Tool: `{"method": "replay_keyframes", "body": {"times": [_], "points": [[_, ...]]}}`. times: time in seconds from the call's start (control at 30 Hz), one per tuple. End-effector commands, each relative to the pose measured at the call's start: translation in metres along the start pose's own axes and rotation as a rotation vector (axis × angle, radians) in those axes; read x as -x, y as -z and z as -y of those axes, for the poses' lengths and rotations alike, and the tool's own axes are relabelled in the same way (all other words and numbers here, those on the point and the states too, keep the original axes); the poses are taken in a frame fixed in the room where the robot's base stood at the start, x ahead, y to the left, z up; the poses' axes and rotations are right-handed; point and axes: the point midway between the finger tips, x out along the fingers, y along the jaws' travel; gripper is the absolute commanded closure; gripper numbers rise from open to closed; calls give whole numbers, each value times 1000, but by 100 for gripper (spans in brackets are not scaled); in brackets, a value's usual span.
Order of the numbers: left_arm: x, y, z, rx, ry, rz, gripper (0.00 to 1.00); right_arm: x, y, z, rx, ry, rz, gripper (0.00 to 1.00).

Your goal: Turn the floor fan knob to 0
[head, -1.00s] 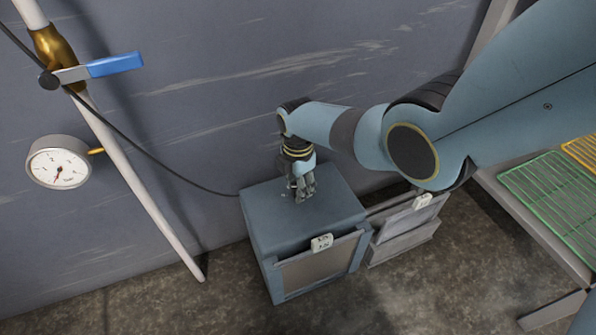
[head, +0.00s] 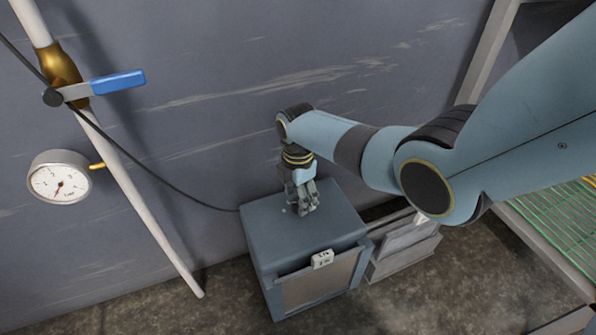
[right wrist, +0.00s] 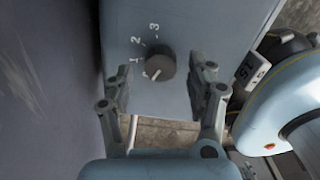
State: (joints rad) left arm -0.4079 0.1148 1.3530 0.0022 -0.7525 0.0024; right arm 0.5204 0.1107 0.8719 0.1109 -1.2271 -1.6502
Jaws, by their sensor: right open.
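The floor fan is a blue-grey box (head: 275,232) on the floor against the wall in the head view. My right gripper (head: 305,208) points down at its top, and there it hides the knob. In the right wrist view the dark round knob (right wrist: 160,66) sits on the fan's blue top (right wrist: 185,25). White marks 1, 2 and 3 show beside it, and a white pointer line on it slants to the lower left. My right gripper (right wrist: 161,73) is open, with a finger on either side of the knob and gaps between. My left gripper is not in view.
A pipe with a blue-handled valve (head: 117,82) and a round gauge (head: 60,185) are on the wall at left. A dark cable runs along the wall to the fan. A grey box (head: 405,255) stands right of the fan. A rack with a green grid (head: 560,232) is at right.

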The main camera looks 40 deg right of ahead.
Motion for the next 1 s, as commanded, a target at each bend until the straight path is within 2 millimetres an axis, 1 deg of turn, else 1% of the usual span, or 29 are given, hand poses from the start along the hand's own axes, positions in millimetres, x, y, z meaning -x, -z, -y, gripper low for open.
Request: {"method": "replay_keyframes", "body": {"times": [0.3,0.4,0.5,0.63,1.0], "points": [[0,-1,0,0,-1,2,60,64,0,0,0,-3,2,43],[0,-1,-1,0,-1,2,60,80,0,0,1,-2,1,43],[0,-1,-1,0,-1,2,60,90,0,0,1,0,0,43],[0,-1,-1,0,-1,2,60,96,0,1,1,1,-1,43],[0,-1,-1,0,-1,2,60,96,0,0,0,1,0,43]]}}
